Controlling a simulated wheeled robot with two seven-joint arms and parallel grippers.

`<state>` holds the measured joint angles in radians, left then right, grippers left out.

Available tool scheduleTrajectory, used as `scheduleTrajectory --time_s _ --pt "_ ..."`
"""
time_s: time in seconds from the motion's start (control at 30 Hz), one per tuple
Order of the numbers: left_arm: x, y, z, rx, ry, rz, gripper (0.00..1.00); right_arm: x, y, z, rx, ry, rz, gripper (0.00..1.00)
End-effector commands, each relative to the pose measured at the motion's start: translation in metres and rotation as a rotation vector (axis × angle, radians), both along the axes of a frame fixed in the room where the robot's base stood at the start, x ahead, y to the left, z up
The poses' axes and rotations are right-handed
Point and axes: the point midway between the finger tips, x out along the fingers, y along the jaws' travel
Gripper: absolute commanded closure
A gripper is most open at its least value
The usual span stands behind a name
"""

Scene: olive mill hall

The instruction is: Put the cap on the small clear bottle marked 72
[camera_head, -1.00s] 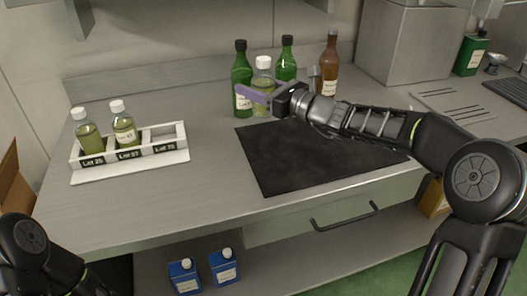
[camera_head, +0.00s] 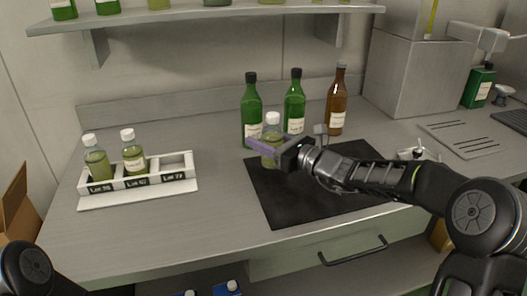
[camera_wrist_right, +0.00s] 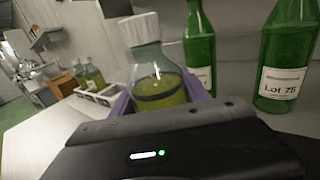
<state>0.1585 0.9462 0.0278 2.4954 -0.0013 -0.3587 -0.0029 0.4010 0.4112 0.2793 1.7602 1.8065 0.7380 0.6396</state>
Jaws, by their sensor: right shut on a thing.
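A small clear bottle (camera_head: 272,127) of yellow-green liquid with a white cap stands out between the purple fingers of my right gripper (camera_head: 266,148). The gripper is shut on it, at the back left of the dark mat. In the right wrist view the bottle (camera_wrist_right: 158,80) looks upright, with its white cap (camera_wrist_right: 140,28) on top. I cannot read a number on it. Two similar white-capped bottles, one on the left (camera_head: 96,161) and one on the right (camera_head: 133,155), stand in the labelled white rack (camera_head: 137,197); its right slot is empty. My left gripper is out of view.
Green bottles (camera_head: 251,105) (camera_head: 294,98) and a brown bottle (camera_head: 337,105) stand behind the gripper. The dark mat (camera_head: 285,205) is largely bare. A small white item (camera_head: 418,153) lies right of it. A shelf (camera_head: 210,14) overhangs the back. The bench between rack and mat is clear.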

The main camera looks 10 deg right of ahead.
Motion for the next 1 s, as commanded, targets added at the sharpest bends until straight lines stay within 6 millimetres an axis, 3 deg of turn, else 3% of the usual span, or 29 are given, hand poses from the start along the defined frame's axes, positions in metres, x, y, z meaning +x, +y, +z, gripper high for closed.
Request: scheduleTrajectory --time_s 0.17,0.43,0.83,0.87,1.0 --pt "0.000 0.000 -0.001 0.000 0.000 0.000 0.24 0.000 0.000 -0.004 0.001 -0.001 0.000 1.00" --pt "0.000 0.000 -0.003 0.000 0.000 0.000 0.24 0.000 0.000 -0.035 0.001 0.000 0.001 1.00" --pt "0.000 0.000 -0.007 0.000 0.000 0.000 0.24 0.000 0.000 -0.040 0.000 -0.002 0.000 1.00" --pt "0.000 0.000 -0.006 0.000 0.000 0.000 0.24 0.000 0.000 -0.040 0.000 0.000 0.000 0.44" --pt "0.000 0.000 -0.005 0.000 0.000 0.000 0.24 0.000 0.000 -0.040 -0.001 0.001 0.000 0.33"
